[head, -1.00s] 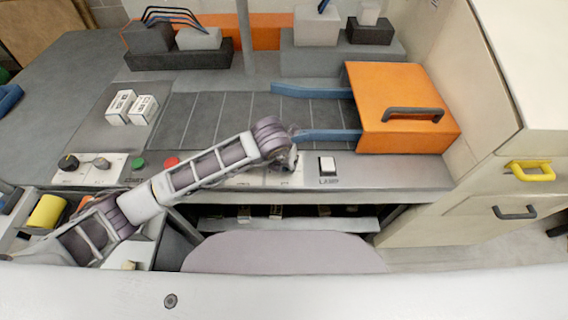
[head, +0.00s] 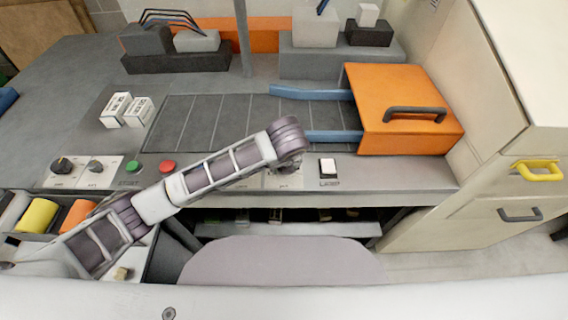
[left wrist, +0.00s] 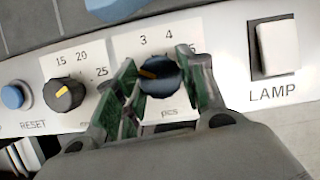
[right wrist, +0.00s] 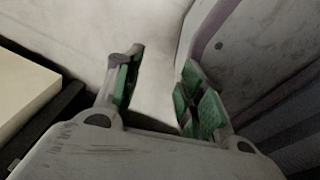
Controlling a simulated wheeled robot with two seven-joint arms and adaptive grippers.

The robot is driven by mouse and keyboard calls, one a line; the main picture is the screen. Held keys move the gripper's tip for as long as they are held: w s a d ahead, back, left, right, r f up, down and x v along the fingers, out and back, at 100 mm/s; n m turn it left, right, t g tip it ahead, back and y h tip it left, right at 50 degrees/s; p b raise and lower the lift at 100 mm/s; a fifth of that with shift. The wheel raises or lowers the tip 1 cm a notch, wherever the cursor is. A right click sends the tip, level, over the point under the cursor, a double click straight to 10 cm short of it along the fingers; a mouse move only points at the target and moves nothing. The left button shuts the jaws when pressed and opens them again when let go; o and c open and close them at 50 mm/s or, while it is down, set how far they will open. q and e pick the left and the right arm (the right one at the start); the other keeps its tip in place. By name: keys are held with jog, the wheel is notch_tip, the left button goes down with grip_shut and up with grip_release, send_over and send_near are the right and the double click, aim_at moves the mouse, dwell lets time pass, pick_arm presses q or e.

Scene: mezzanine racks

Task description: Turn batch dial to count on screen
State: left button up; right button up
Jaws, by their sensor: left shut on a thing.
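The dial marked "pcs" (left wrist: 160,76) is dark and round with an orange pointer line. Its line points left and slightly up, and the numbers 3 and 4 are readable above it. My left gripper (left wrist: 158,88) has its green-padded fingers on both sides of this dial, shut on it. In the head view my left gripper (head: 287,163) is over the front panel left of the LAMP switch, and my wrist hides most of the dial. My right gripper (right wrist: 158,88) is open, with pale surfaces behind its fingers. I cannot make out a screen with a count.
A second dial (left wrist: 64,94) with 15, 20 and 25 and a blue RESET button (left wrist: 13,96) sit left of the pcs dial. The LAMP switch (head: 327,166) is right. Green (head: 133,167) and red (head: 168,167) buttons are farther left. An orange box (head: 400,95) stands behind.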

pick_arm(q)
jog(key=o, duration=1)
jog(key=shift+s+r, duration=0.2)
jog(key=shift+r, duration=0.45)
jog(key=v, duration=1)
jog(key=shift+r, duration=0.25)
pick_arm(e)
jog(key=shift+s+a, duration=0.15)
jog(key=shift+s, duration=0.15)
pick_arm(q)
jog(key=shift+s, duration=0.15)
pick_arm(e)
jog(key=shift+s, duration=0.1)
